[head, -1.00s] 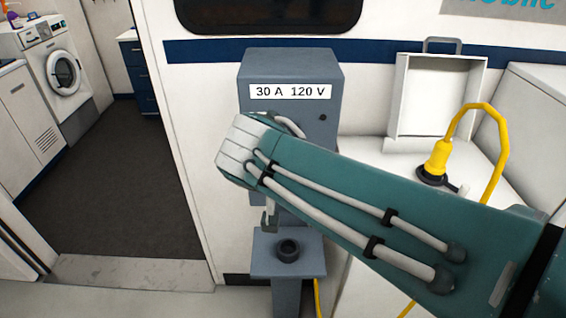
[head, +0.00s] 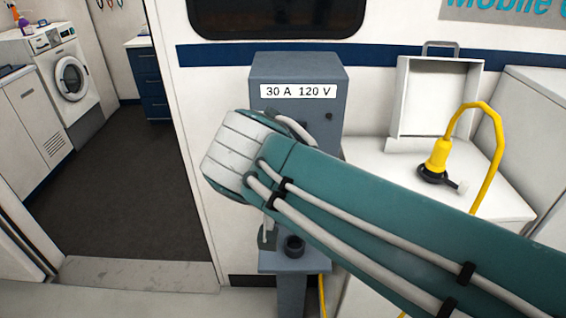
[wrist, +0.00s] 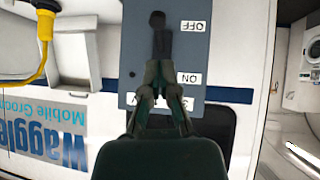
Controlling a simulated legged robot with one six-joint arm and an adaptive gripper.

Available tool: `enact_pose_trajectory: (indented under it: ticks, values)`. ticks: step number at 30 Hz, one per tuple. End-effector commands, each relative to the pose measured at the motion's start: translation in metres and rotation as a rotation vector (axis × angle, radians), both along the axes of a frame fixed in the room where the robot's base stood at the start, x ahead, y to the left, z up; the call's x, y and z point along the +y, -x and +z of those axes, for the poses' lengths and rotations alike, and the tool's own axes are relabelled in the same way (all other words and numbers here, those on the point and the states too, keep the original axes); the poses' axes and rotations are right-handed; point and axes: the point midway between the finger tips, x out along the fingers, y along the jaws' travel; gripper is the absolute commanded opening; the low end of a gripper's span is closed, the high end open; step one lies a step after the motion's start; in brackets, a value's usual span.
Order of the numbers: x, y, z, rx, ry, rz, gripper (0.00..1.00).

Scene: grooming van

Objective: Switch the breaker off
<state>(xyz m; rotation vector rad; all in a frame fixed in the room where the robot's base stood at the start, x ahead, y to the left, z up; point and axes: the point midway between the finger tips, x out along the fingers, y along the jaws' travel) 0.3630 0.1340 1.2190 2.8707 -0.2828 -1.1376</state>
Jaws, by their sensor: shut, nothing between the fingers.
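The grey breaker box (head: 300,66), labelled "30 A 120 V", stands on a post by the van wall in the head view. My arm hides much of its front there. In the wrist view the box face (wrist: 138,50) appears upside down, with an OFF label (wrist: 196,27) and an ON label (wrist: 188,79). A dark lever (wrist: 158,20) has its knob end beside OFF. My gripper (wrist: 160,68) is shut and empty, its tips in front of the box near the lever's lower end in the picture. I cannot tell whether they touch. The head view hides my fingers.
A yellow plug and cable (head: 438,155) rest on a white ledge right of the box, near an open white case (head: 435,97). A round black socket (head: 293,246) sits on the post below. The doorway with dark floor (head: 115,170) opens on the left.

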Motion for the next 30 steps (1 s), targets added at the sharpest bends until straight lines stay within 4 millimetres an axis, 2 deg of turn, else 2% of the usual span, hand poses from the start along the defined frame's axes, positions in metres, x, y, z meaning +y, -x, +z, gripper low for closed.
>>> enact_pose_trajectory:
  ticks: [3,9,26,30]
  values:
    - [0.009,0.020,0.006,-0.001,0.001,0.008,0.00]
    - [0.013,0.040,0.012,0.001,0.001,0.005,0.00]
    - [0.012,0.044,0.013,0.003,0.002,0.002,0.00]
    - [-0.006,0.045,0.002,0.050,0.013,-0.002,0.00]
